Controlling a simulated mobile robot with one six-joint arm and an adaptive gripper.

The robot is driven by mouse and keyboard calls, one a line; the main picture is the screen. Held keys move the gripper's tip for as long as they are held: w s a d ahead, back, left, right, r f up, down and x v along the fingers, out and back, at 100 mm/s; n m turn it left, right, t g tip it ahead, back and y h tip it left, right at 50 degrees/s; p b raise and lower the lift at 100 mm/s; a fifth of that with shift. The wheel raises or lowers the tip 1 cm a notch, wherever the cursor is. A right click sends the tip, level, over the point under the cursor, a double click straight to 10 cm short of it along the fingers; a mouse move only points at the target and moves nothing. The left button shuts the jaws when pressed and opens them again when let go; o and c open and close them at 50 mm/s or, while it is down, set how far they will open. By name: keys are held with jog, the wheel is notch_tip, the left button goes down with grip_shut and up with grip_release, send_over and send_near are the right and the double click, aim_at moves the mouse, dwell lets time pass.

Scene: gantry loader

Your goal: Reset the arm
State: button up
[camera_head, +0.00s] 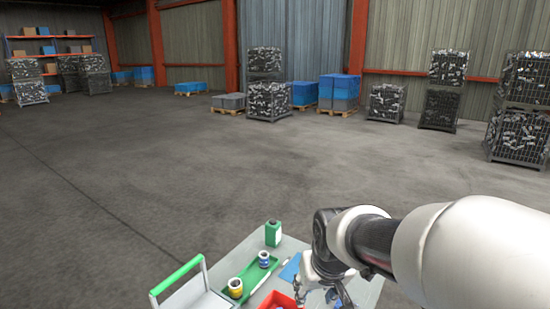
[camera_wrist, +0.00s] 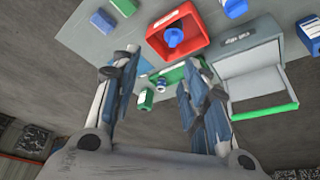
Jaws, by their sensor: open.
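In the head view my arm reaches in from the right, and my gripper (camera_head: 325,290) is over the right part of a grey table (camera_head: 368,292). In the wrist view my gripper (camera_wrist: 162,68) has its two fingers spread wide apart with nothing held between them. A red tray (camera_wrist: 160,24) with a blue object in it lies past the fingertips. The red tray (camera_head: 272,299) also shows at the bottom edge of the head view, partly cut off. A green tray (camera_head: 262,282) with two jars by it is left of the gripper.
A grey box with a green handle (camera_head: 178,274) stands at the table's left. A green-and-white container (camera_head: 273,234) stands at the far edge. Wire cages of scrap (camera_head: 268,101) and blue crates (camera_head: 338,90) line the back wall. The floor between is clear.

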jog(key=s+d+r, duration=0.2)
jog(key=s, duration=0.9)
jog(key=s+d+r+m, duration=0.1)
jog(key=s+d+r, duration=0.1)
jog(key=s, duration=0.9)
jog(key=shift+d+h, duration=0.3)
jog(key=shift+d, duration=0.55)
